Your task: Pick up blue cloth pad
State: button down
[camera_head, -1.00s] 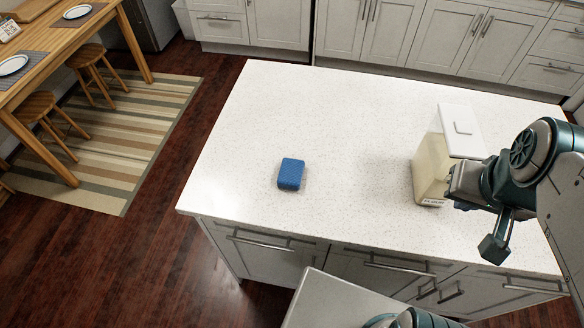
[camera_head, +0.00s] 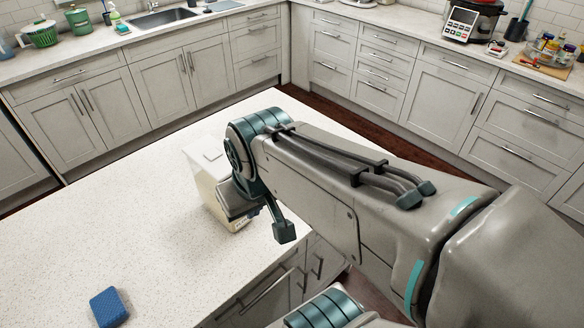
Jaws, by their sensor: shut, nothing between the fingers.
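The blue cloth pad (camera_head: 109,307) lies flat on the white speckled island counter (camera_head: 110,225), near the bottom left of the head view. It is a small rounded block, and nothing touches it. My gripper (camera_head: 236,208) is at the end of my arm in the middle of the view, well to the right of the pad and apart from it. It is shut and empty. It is partly hidden by my wrist, so its fingertips do not show clearly.
A pale lidded container (camera_head: 208,178) stands on the island right beside my gripper, partly hidden behind it. The counter between container and pad is clear.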

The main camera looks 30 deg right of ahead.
aim_at(108, 309)
jog(key=k, duration=0.5)
jog(key=z, duration=2.65)
jog(key=k, duration=1.6)
jog(key=u, duration=2.15)
jog(key=i, duration=0.5)
jog(key=u, duration=0.1)
